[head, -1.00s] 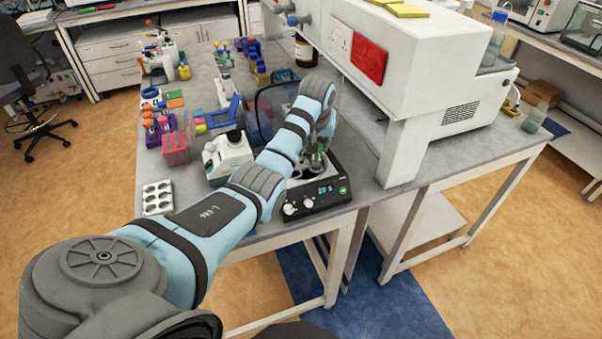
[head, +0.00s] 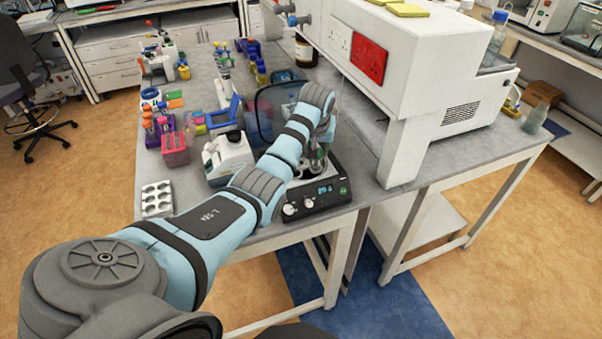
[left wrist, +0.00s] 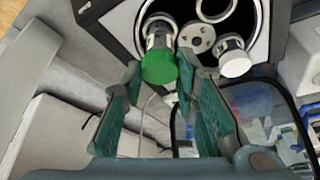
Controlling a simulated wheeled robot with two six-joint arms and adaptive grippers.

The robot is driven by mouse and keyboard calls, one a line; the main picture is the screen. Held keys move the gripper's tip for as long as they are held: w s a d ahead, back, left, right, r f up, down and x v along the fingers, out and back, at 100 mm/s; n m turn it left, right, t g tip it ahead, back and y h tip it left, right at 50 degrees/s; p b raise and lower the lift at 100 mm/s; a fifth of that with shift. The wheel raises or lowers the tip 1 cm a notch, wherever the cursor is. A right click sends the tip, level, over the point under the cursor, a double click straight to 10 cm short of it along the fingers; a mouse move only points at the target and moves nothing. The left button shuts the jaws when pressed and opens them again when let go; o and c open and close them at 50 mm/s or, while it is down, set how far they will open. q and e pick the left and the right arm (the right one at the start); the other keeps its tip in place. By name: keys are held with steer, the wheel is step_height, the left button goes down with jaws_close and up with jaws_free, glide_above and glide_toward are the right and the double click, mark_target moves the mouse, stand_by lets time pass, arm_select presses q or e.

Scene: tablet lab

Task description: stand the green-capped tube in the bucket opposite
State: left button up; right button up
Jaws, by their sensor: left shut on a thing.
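The green-capped tube (left wrist: 160,62) is between the fingertips of my left gripper (left wrist: 158,72), which is shut on it near the cap. The tube is over the rotor of the black centrifuge (head: 318,197), in line with a pale bucket ring. I cannot tell how far its lower end is inside that bucket. A white-capped tube (left wrist: 234,60) stands across the grey rotor hub (left wrist: 197,37) from it. Another ring-rimmed bucket (left wrist: 214,17) looks empty. In the head view my left gripper (head: 314,158) is over the centrifuge bowl and partly hidden by my arm. My right gripper is not in view.
The centrifuge's clear lid (head: 264,112) stands open behind the bowl. A white bench device (head: 229,155) is close on the left, and a large white instrument (head: 420,75) stands at right. Tube racks (head: 175,148) and a white well plate (head: 157,197) are further left.

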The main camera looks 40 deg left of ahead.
arm_select(q)
steer(key=shift+f, duration=0.15)
steer(key=shift+f+b, duration=0.45)
steer(key=shift+f, duration=0.7)
steer(key=o, duration=1)
steer(key=v, duration=1.2)
